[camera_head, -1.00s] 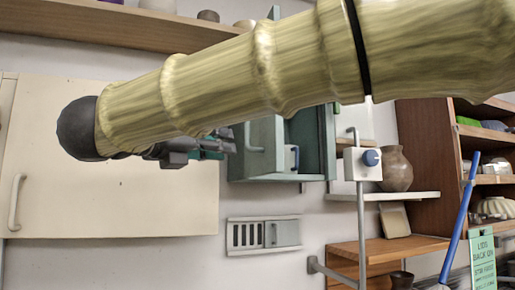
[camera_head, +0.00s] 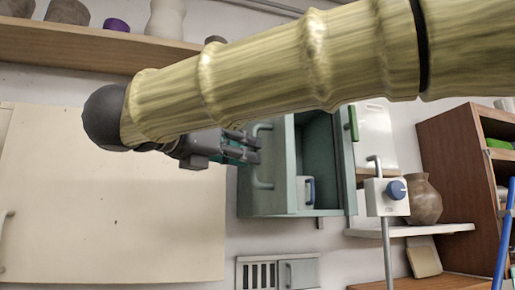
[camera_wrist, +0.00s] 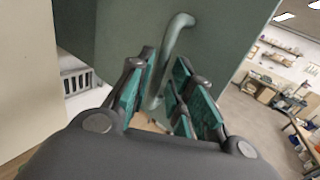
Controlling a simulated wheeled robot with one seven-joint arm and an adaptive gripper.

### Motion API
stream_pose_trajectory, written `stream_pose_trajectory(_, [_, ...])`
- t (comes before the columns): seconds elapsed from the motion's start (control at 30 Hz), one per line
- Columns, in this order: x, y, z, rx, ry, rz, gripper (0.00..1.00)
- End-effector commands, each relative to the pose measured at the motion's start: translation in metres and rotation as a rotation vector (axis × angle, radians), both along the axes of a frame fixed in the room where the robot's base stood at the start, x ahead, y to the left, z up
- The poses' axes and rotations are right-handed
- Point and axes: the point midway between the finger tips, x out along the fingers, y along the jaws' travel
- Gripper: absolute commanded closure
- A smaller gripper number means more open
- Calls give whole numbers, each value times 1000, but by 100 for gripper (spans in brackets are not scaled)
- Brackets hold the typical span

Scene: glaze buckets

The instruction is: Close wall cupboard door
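The grey-green wall cupboard (camera_head: 347,170) hangs on the wall right of centre in the head view, its dark inside showing. Its door (camera_head: 283,135) stands open at the left and carries a pale curved bar handle (camera_head: 263,165). My gripper (camera_head: 256,148) is at the left of this handle, with its fingertips close to it. In the wrist view the door (camera_wrist: 125,35) fills the upper middle, and its handle (camera_wrist: 172,50) runs down between the fingers of my open gripper (camera_wrist: 165,85). I cannot tell whether the fingers touch the handle.
A large cream panel (camera_head: 110,200) fills the left of the head view. A wooden shelf (camera_head: 80,48) with pots runs above. A white switch box (camera_head: 386,197) on a post, a brown vase (camera_head: 424,200) and a wooden cabinet (camera_head: 460,150) stand at the right. A vent (camera_head: 278,273) is below.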

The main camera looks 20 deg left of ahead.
Motion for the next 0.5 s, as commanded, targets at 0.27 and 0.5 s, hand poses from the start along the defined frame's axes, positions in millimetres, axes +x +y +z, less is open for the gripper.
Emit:
stream_pose_trajectory(0.27, [27,-14,1,-1,0,-2,79])
stream_pose_trajectory(0.5, [29,-15,-1,-1,0,-2,79])
